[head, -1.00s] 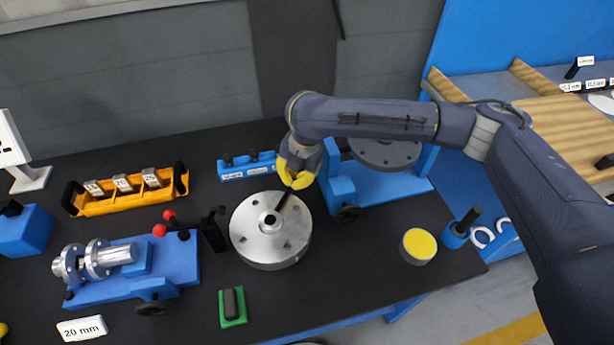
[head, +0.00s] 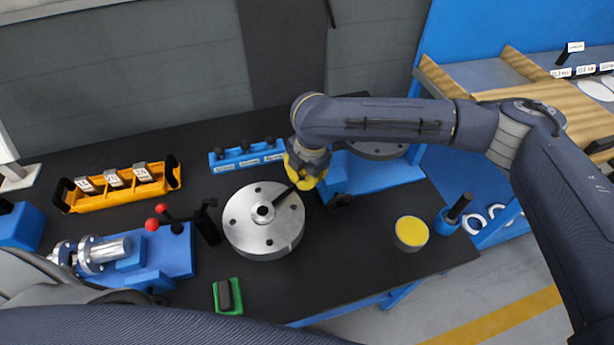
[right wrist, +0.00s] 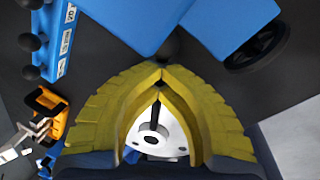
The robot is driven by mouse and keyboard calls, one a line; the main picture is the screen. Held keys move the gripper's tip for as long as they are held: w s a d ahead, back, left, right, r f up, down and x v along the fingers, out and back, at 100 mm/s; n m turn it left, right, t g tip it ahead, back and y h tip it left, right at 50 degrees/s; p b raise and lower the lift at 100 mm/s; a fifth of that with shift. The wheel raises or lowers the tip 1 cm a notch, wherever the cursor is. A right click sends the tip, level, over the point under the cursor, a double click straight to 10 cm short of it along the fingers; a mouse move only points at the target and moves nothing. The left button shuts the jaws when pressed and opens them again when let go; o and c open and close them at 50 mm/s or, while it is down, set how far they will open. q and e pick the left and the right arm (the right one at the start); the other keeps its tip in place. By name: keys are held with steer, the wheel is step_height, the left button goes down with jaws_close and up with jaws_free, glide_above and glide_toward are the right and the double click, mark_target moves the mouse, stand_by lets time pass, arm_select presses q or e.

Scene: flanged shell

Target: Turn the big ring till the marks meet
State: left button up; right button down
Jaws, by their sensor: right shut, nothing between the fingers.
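The big ring appears to be the round silver flange (head: 263,236), lying flat on the black bench with several holes around a raised hub. A dark bar (head: 283,197) runs from near the hub toward my right gripper; I cannot tell whether it lies on the flange or stands above it. My right gripper (head: 297,184), with yellow fingers, is shut and empty at the flange's upper right edge. In the right wrist view its fingertips (right wrist: 165,72) meet, and the hub (right wrist: 152,138) shows between the fingers. I cannot make out the marks. My left gripper is out of view.
A blue stand (head: 385,176) is close right of my right gripper. A blue rack (head: 246,157) is behind the flange. A red-knobbed lever (head: 163,209) and blue fixture (head: 176,255) are at left. A green block (head: 228,309) and yellow-topped cylinder (head: 411,247) are in front and right.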

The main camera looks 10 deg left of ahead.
steer(key=shift+s+f, duration=0.1)
steer(key=shift+f, duration=0.05)
steer(key=c, duration=1.5)
jaws_free()
steer(key=shift+o, duration=0.2)
steer(key=shift+r, duration=0.35)
steer(key=v, duration=1.1)
steer(key=shift+r, duration=0.25)
